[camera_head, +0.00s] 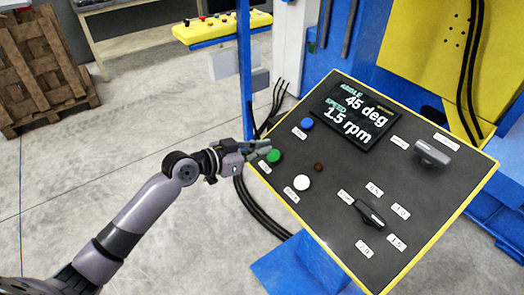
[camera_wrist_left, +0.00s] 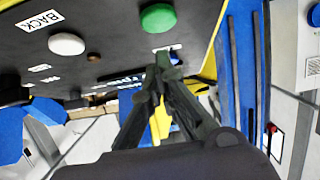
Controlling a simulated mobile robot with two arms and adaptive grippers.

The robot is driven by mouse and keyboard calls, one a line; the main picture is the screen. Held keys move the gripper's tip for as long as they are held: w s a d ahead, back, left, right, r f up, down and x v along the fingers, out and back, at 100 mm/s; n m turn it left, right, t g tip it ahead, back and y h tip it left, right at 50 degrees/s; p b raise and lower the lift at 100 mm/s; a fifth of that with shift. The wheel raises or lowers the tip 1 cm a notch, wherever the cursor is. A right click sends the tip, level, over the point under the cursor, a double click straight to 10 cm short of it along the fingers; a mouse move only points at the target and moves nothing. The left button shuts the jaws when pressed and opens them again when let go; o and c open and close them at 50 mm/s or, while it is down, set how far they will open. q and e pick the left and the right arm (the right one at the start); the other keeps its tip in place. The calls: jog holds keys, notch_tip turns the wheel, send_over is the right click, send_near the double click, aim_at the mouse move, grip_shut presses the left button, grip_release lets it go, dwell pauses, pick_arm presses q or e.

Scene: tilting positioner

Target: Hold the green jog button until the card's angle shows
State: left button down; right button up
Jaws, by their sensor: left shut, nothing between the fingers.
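The green button (camera_head: 273,156) sits on the left edge of the dark, yellow-rimmed control panel (camera_head: 330,205). My left gripper (camera_head: 266,147) is shut and empty, its fingertips close beside the green button. In the left wrist view the green button (camera_wrist_left: 158,17) lies just beyond the fingertips (camera_wrist_left: 165,65). There a gap shows between them; I see no clear contact. The display (camera_head: 355,113) reads ANGLE 45 deg and SPEED 1.5 rpm. I cannot make out a card with an angle. My right gripper is not in view.
A blue button (camera_head: 307,123), a white button (camera_head: 302,182) and a small brown knob (camera_head: 318,167) are near the green one. A black selector (camera_head: 370,213) and a grey handle (camera_head: 432,152) are further right. A blue post (camera_head: 245,70) stands behind my gripper.

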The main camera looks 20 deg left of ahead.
pick_arm(q)
jog(key=b+v, duration=0.2)
jog(key=v, duration=0.7)
